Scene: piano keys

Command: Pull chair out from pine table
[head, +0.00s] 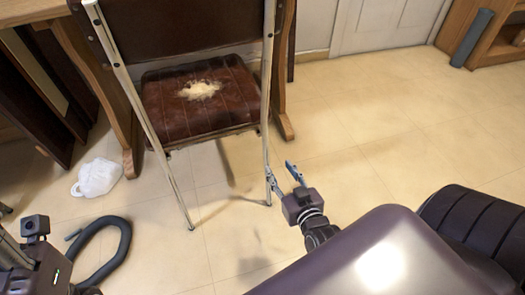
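The chair (207,117) has a worn brown padded seat with a pale torn patch, a brown backrest and thin metal legs. It stands upright with its back toward me, its seat partly between the legs of the pine table (92,75). My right gripper (281,175) is low beside the chair's right metal leg. Its blue-tipped fingers are spread apart. The left finger overlaps the leg in the picture; I cannot tell whether it touches. I cannot make out my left gripper.
A white plastic bag (97,177) lies on the floor left of the chair. A black curved hose (112,259) lies at lower left. A grey cylinder (473,37) stands by a wooden shelf at upper right. The tiled floor right of the chair is clear.

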